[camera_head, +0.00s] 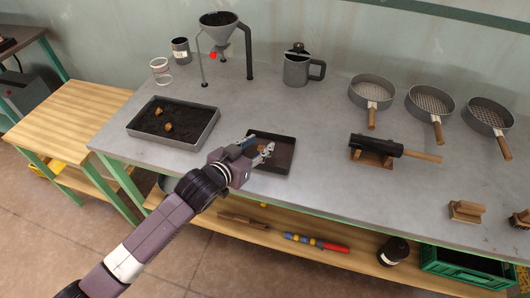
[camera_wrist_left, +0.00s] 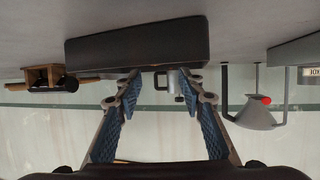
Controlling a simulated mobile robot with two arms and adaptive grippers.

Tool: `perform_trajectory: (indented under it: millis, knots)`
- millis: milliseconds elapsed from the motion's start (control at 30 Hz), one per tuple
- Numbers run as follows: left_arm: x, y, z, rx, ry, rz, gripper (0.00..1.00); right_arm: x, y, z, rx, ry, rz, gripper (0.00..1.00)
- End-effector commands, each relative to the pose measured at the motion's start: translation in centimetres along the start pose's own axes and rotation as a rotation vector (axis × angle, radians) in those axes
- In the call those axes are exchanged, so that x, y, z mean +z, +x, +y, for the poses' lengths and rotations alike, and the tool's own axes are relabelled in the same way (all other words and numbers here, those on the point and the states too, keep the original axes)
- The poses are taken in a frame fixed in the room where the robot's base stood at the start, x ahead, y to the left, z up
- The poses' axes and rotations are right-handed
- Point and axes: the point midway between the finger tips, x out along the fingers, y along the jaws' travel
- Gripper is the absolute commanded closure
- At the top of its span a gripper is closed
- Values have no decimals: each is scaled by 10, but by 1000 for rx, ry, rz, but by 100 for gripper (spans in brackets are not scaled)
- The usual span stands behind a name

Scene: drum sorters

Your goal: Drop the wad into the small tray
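My left gripper (camera_head: 266,149) is over the tray's left part. In the left wrist view its blue-padded fingers (camera_wrist_left: 160,88) stand apart, with nothing seen held between them. I cannot make out the wad for sure; a small brownish patch shows by the fingertips, partly hidden by them. My right gripper is out of view.
A larger tray of dark soil (camera_head: 206,128) with two brown lumps (camera_head: 168,127) stands to the left. A funnel on a stand (camera_head: 219,34) and a grey mug (camera_head: 296,70) are behind.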

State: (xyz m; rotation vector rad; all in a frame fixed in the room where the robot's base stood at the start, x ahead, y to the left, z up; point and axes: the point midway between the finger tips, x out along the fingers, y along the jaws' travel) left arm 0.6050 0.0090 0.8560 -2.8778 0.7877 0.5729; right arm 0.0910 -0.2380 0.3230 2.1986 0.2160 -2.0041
Motion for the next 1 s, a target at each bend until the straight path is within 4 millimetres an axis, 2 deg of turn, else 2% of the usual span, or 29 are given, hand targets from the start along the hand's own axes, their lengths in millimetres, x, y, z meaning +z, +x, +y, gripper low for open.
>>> perform_trajectory:
  millis: [267, 367, 700, 833, 1000]
  knots:
    - [1, -9, 0, 0, -1, -1, 64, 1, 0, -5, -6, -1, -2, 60]
    - [1, -23, 0, 0, -1, -1, 64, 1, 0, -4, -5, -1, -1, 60]
    - [1, -90, 0, 1, 0, -1, 64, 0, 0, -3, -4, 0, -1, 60]
    - [2, -109, 0, 0, 0, -3, 64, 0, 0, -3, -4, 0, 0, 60]
    - [0, -119, 0, 0, 0, 0, 64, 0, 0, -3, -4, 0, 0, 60]
